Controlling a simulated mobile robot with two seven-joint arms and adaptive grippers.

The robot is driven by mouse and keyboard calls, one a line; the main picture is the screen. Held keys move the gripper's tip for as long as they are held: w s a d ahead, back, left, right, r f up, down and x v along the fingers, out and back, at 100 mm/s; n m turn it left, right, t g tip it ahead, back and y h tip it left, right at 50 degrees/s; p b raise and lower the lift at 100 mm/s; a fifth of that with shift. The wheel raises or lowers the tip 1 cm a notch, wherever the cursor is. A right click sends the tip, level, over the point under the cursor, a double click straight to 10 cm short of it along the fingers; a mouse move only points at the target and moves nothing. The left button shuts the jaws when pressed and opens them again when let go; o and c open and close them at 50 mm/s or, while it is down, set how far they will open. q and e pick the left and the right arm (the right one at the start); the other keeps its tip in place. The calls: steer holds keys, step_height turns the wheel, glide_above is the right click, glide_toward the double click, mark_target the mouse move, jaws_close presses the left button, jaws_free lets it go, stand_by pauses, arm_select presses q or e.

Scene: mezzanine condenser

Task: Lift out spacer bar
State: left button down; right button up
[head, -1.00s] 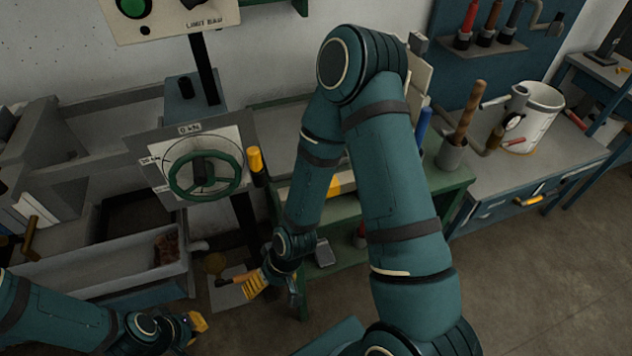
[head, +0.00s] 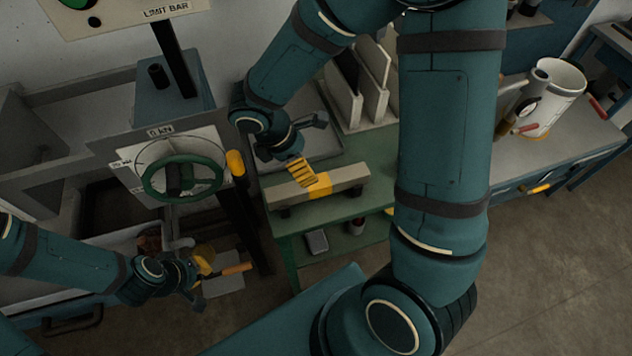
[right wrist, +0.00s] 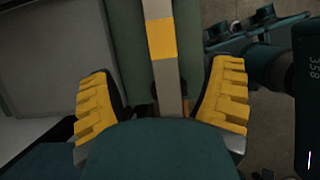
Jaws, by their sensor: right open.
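The spacer bar is a long grey bar with a yellow middle band (head: 318,190). It lies on dark supports along the front of the green bench in the head view. My right gripper (head: 302,170) is just behind and above the bar's middle. In the right wrist view the bar (right wrist: 164,72) runs between the two spread yellow pads of the open right gripper (right wrist: 161,98), with gaps on both sides. My left gripper (head: 205,262) is low at the left, beside an orange handle (head: 237,269); whether its fingers hold anything is unclear.
A green handwheel (head: 181,180) on a plate and a yellow-capped post (head: 236,163) stand left of the bar. Pale upright plates (head: 362,92) stand behind it. Open floor lies at the lower right.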

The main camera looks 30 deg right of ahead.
mark_target(318, 182)
steer(key=x, duration=0.5)
steer(key=shift+f+b, duration=0.3)
steer(key=shift+b, duration=0.1)
steer(key=shift+b+x, duration=0.6)
steer(key=shift+x, duration=2.15)
steer(key=shift+a, duration=0.15)
steer(key=c, duration=1.2)
jaws_close()
steer(key=shift+r, duration=0.1)
